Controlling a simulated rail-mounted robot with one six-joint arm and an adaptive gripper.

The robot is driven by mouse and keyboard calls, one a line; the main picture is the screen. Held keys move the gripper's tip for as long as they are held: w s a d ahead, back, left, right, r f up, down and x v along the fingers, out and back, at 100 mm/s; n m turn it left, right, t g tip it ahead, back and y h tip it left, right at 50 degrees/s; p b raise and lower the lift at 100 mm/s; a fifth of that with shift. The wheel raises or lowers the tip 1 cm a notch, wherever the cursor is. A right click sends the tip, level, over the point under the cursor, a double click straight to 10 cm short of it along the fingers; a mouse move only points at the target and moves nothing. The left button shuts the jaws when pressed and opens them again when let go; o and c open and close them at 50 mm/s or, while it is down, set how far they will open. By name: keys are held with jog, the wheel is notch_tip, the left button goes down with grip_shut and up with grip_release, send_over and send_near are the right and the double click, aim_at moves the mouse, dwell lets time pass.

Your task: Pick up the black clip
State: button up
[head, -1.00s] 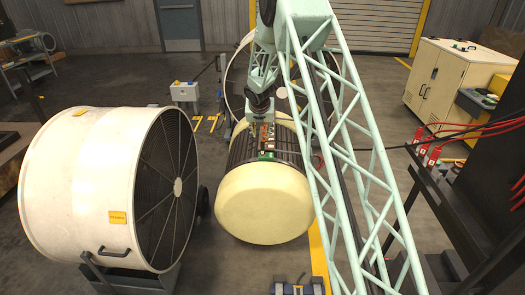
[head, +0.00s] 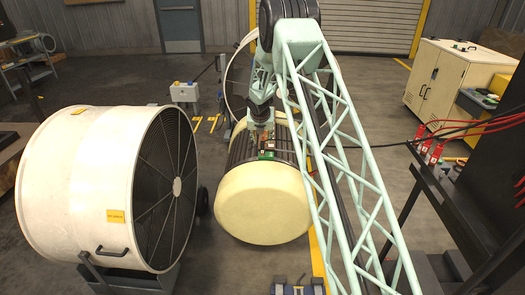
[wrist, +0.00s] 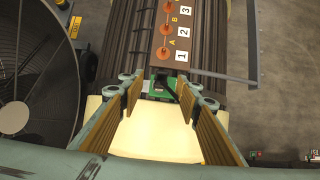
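A small black clip (wrist: 165,84) shows in the wrist view on a green block at the near end of a brown strip on the rotor (wrist: 125,45). In the head view the rotor (head: 262,203), with its cream end, lies in the middle, and the green block is small there; I cannot make out the clip. My gripper (wrist: 165,92) is open, its two padded fingers on either side of the green block in the wrist picture. Nothing is held between them. In the head view the gripper is over the strip, partly hidden by the arm.
The strip carries orange posts (wrist: 164,29) and labels 1, 2, 3, A and B. A large white fan (head: 75,190) stands left of the rotor. A grey bar (wrist: 225,77) juts out right of it. A cream cabinet (head: 440,75) and red cables are at the right.

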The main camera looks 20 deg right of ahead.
aim_at(263, 143)
jog(key=shift+f, duration=0.1)
dwell(0.3)
jog(key=shift+b+x, duration=0.75)
jog(key=shift+x, duration=1.85)
jog(key=shift+s+d, duration=0.1)
jog(key=shift+s, duration=0.05)
jog(key=shift+c, duration=0.7)
jog(key=c, duration=0.8)
